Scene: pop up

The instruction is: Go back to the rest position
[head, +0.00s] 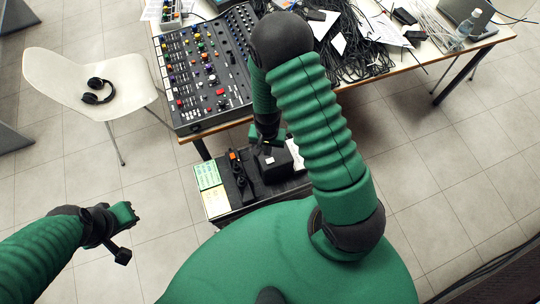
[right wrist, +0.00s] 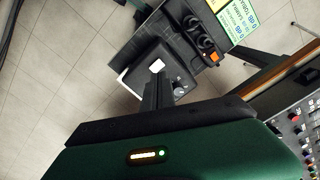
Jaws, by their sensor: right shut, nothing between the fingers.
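My right gripper (head: 268,138) shows beyond my right arm in the head view, over a small black box-like device (head: 272,165) with a white label. In the right wrist view the shut fingers (right wrist: 157,98) overlap the edge of that device (right wrist: 157,67), with nothing visible between them. I cannot tell whether they touch it. My left gripper (head: 122,232) hangs at the lower left of the head view, over bare floor and away from any object. Its finger opening cannot be made out.
A dark case (head: 222,213) with yellow and green labels and black cables stands below the table. The table holds a mixing console (head: 205,70), tangled cables (head: 350,50), a bottle (head: 467,24) and a laptop. A white chair (head: 60,75) with headphones (head: 98,91) stands left. Tiled floor lies open around.

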